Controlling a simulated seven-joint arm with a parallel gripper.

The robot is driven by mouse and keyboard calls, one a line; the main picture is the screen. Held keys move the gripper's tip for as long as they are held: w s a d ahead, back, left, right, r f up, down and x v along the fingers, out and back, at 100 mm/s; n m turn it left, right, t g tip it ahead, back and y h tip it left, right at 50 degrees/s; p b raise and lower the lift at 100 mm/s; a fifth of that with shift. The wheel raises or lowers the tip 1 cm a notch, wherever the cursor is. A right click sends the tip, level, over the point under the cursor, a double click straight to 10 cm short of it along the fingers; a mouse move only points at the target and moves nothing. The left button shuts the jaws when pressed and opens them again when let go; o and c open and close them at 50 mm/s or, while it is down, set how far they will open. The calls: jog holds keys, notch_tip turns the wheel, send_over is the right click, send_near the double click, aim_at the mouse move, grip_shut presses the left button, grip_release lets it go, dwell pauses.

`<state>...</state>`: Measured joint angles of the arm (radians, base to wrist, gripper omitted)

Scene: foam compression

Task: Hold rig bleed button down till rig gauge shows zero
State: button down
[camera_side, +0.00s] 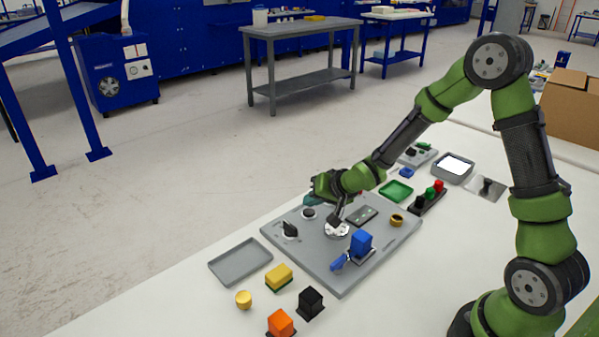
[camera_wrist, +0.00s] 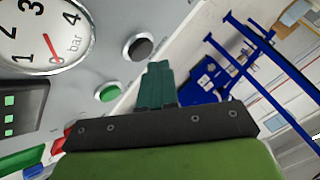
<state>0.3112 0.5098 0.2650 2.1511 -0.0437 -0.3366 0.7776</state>
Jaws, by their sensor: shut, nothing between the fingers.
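The grey rig panel (camera_side: 325,262) lies on the white table. Its round white gauge (camera_side: 336,230) sits mid-panel; in the wrist view the gauge (camera_wrist: 40,30) reads in bar, and its red needle points close to 0. A green round button (camera_wrist: 108,92) and a dark round button (camera_wrist: 139,47) show in the wrist view; I cannot tell which is the bleed button. My gripper (camera_wrist: 158,68) is shut and empty, its teal fingers together beside the buttons. In the side view my gripper (camera_side: 309,201) is low over the panel's far edge; contact is unclear.
A black knob (camera_side: 290,230), a blue block (camera_side: 360,242) and a brass ring (camera_side: 397,220) are on the panel. A grey tray (camera_side: 240,262) and a yellow block (camera_side: 279,275) lie in front left. A green tray (camera_side: 396,191) is behind right.

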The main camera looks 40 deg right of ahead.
aim_at(312, 213)
jog(key=shift+f, duration=0.15)
jog(key=shift+f, duration=0.3)
dwell(0.3)
jog(key=shift+f, duration=0.45)
dwell(1.7)
dwell(0.4)
jog(key=shift+r, duration=0.9)
jog(key=shift+r, duration=2.5)
